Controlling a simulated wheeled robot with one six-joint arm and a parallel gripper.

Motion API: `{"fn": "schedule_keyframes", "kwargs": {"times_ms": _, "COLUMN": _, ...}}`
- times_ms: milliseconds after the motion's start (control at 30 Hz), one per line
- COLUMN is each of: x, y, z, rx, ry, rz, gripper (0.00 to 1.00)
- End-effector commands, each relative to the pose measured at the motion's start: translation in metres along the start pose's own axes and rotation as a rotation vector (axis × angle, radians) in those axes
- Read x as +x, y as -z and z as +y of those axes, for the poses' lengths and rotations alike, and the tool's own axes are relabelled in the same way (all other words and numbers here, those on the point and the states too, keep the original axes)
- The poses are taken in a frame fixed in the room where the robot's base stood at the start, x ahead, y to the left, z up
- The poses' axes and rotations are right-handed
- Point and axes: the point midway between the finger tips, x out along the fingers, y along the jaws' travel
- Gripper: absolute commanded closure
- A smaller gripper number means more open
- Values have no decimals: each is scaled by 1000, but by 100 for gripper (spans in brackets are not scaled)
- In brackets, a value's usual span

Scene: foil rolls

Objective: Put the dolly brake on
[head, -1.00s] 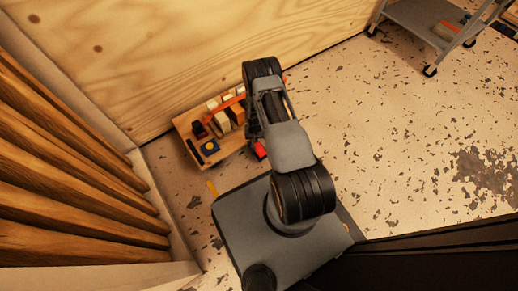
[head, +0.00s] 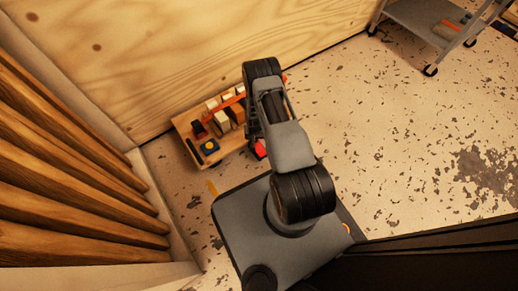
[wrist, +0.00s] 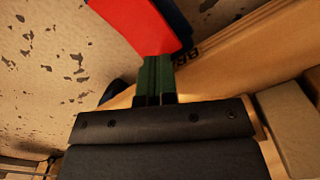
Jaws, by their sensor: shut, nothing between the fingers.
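The dolly (head: 234,143) is a low wooden platform with a load on it, standing against the plywood wall. A red brake pedal (head: 261,149) shows at its near right side, partly covered by my arm. In the wrist view the red pedal (wrist: 138,22) is at the top centre, with a dark blue edge beside it. My gripper (wrist: 157,68) has its green fingers shut together and empty, with the tips at the pedal's lower end. I cannot tell whether they touch it. The dolly's wooden edge (wrist: 232,58) runs beside them. In the head view my gripper is hidden behind my arm.
A grey cart (head: 425,22) is at the upper right. The speckled floor on the right is clear.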

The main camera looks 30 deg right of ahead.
Motion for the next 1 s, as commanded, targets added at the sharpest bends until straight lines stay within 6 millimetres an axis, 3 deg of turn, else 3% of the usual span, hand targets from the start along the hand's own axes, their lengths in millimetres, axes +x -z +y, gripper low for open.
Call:
{"fn": "schedule_keyframes", "kwargs": {"times_ms": 267, "x": -9, "y": 0, "z": 0, "rx": 0, "ry": 0, "rz": 0, "gripper": 100}}
{"fn": "schedule_keyframes", "kwargs": {"times_ms": 1000, "x": -69, "y": 0, "z": 0, "rx": 0, "ry": 0, "rz": 1, "gripper": 100}}
